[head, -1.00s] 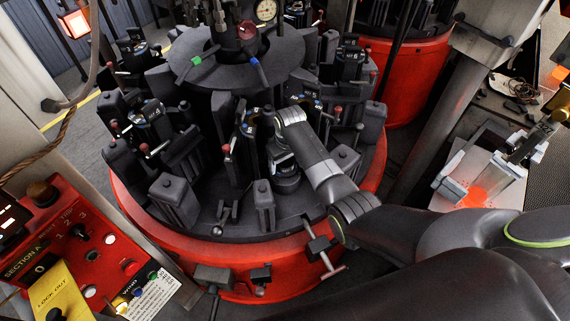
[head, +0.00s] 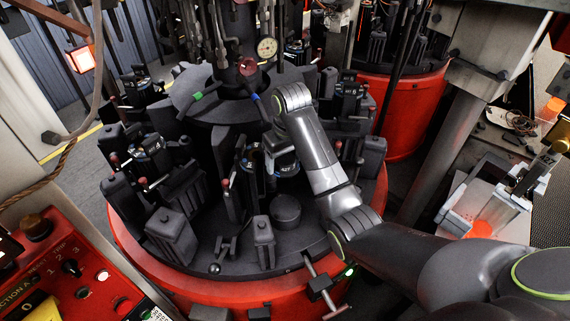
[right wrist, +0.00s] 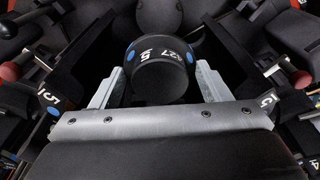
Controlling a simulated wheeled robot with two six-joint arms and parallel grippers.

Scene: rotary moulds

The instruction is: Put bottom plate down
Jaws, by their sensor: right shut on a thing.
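The bottom plate (head: 287,168) is a dark, short round piece with white markings and a blue dot. In the right wrist view the plate (right wrist: 160,68) shows "427" and a "5" and sits between two light grey fingers. My right gripper (head: 281,150) is shut on it over the rotary mould machine (head: 200,262). A dark round stub (head: 286,210) stands on the machine's deck, in front of and apart from the plate in the head view. The plate's underside is hidden. My left gripper is not in view.
A dark upright block (head: 263,240) stands near the stub. A red control panel (head: 85,275) is at lower left. A second red machine (head: 405,105) stands behind.

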